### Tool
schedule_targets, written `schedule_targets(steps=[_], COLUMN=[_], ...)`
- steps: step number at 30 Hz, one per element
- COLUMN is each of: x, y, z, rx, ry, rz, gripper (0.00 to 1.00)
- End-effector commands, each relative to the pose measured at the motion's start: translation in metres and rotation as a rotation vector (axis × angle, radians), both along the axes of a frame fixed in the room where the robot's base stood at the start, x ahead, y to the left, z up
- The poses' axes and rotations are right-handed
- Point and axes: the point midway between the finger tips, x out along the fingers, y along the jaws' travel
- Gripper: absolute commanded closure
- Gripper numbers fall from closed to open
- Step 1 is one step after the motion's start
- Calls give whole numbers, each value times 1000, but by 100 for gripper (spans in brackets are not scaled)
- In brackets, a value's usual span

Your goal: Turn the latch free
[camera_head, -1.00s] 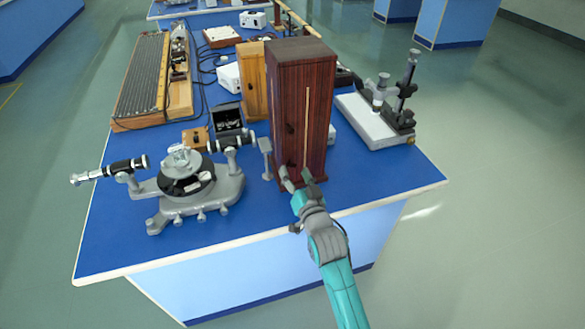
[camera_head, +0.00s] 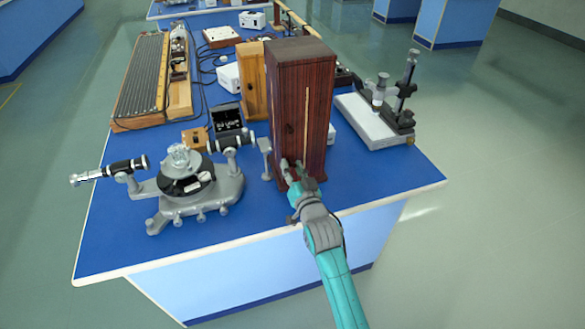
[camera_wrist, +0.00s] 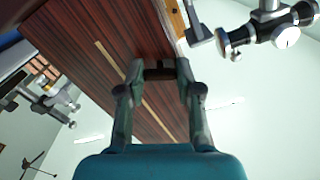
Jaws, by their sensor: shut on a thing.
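A tall dark red-brown wooden cabinet (camera_head: 287,95) stands upright near the front edge of the blue bench, and its striped wood also shows in the wrist view (camera_wrist: 120,40). My gripper (camera_head: 292,168) is at the lower part of the cabinet's front. In the wrist view the two fingers of my gripper (camera_wrist: 160,72) close on a small dark piece, the latch (camera_wrist: 160,73), against the cabinet front. The latch's exact angle is hard to tell. In the head view the fingers hide it. A small dark fitting (camera_head: 289,129) sits higher on the front.
A grey spectrometer (camera_head: 205,195) stands close on the left, its telescope reaching towards the cabinet. A lighter wooden box (camera_head: 251,80) is behind on the left. A microscope stand (camera_head: 375,120) is at the right. The bench's front right corner is clear.

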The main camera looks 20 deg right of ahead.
Motion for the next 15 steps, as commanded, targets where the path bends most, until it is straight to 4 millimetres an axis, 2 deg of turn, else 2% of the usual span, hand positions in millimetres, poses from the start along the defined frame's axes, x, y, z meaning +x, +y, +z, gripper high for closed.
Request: schedule_targets(steps=[15], x=[0], y=[0], z=[0], rx=[-374], ry=[0], rz=[0], gripper=[100])
